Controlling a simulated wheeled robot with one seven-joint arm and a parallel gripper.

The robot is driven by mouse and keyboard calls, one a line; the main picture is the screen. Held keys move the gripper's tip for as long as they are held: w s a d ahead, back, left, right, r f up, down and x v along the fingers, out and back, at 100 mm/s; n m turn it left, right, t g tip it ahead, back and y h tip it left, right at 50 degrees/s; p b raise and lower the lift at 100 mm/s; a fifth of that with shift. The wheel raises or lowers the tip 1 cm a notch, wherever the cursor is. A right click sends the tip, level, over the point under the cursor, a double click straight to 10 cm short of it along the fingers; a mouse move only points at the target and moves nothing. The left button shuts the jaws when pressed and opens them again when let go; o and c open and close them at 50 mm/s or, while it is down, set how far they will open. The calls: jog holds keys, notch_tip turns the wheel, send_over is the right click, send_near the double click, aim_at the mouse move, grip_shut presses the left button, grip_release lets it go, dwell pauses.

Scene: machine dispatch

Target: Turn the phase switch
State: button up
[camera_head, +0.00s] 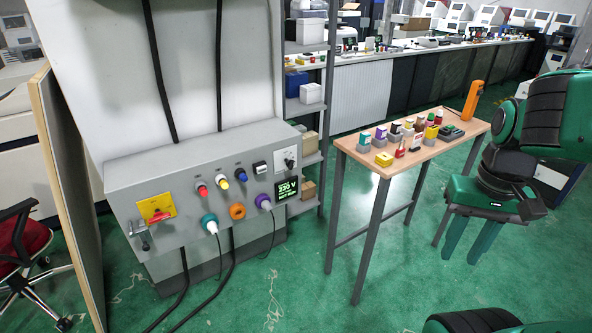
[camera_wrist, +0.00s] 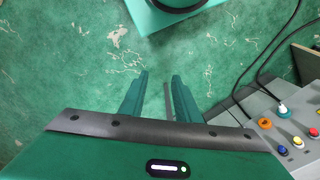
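The grey control panel (camera_head: 125,180) stands at the left in the head view. No readable label shows which is the phase switch. Next to the knob is a small black-and-white switch (camera_head: 260,168). My gripper (camera_head: 461,254) hangs at the right, pointing down, well apart from the panel. In the wrist view my gripper (camera_wrist: 160,80) is open and empty, with the panel (camera_wrist: 262,105) at the right edge.
Red, yellow and blue buttons (camera_head: 222,181) and teal, orange and purple sockets (camera_head: 237,212) sit on the panel. A display (camera_head: 287,189) reads 230 V. A wooden table (camera_head: 415,158) with several small items stands between panel and gripper. Green floor (camera_head: 300,270) is free in front.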

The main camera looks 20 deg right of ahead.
jog(key=w+a+f+n+t+y, duration=0.1)
jog(key=w+a+f+n, duration=0.15)
jog(key=w, duration=0.45)
jog(key=w+a+f+n+t, duration=0.1)
jog(key=w+f+n, duration=0.15)
jog(key=w, duration=0.45)
jog(key=w+a+f+n+t+y, duration=0.1)
jog(key=w+a+f+n, duration=0.15)
jog(key=w, duration=0.45)
jog(key=w+a+f+n+t+y, duration=0.4)
jog(key=w+a, duration=0.5)
jog(key=w, duration=0.5)
jog(key=m+t, duration=0.7)
jog(key=t, duration=0.3)
send_near(293, 165)
jog(key=shift+h, duration=0.3)
jog(key=shift+x, duration=4.1)
jog(key=shift+a, duration=0.1)
grip_shut()
